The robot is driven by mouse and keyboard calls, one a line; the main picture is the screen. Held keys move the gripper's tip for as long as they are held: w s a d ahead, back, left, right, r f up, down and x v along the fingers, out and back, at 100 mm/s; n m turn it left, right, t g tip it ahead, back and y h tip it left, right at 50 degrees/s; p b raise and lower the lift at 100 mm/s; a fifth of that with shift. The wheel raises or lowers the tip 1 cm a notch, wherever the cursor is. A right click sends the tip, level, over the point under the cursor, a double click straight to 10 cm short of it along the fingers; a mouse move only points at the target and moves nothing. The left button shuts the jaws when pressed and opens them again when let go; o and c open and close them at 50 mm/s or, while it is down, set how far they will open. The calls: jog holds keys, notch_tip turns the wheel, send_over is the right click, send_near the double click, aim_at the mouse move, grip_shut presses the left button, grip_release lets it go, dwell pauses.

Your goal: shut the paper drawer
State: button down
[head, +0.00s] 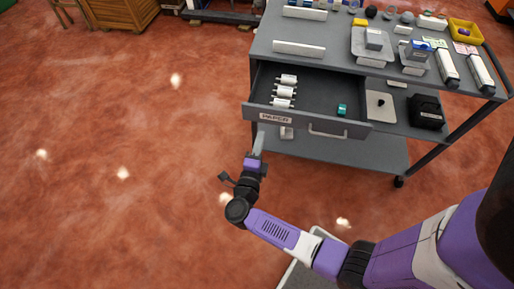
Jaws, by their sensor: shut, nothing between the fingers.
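The paper drawer (320,124) is a dark grey drawer with a light label reading PAPER and a pale bar handle (328,133) on its front. It is pulled out of the left side of the grey cart (430,84), and its inside is visible. Several white rolls (284,91) lie at its left and a small teal item (342,110) lies at its right. My gripper (259,142) is shut and empty. It is just below the left part of the drawer front, left of the handle. I cannot tell whether the fingertips touch the front.
The cart top holds a white bar (299,50), a tray, several devices and a yellow bin (465,31). A black case (426,111) is on the shelf beside the drawer. A lower shelf (350,151) is below. The reddish floor at left is clear; a wooden crate (120,12) stands far back.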

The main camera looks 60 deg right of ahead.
aim_at(275, 81)
jog(key=p+x, duration=0.1)
jog(key=x, duration=0.5)
jog(key=shift+w+d, duration=0.1)
jog(key=shift+d, duration=0.2)
jog(key=b+x, duration=0.9)
jog(key=x, duration=1.3)
jog(key=shift+w+d+f, duration=0.1)
jog(key=shift+w+d+b, duration=0.25)
jog(key=shift+d+b, duration=0.1)
jog(key=shift+d, duration=0.25)
jog(key=shift+w+d+r, duration=0.1)
jog(key=shift+r, duration=0.2)
jog(key=shift+d, duration=0.1)
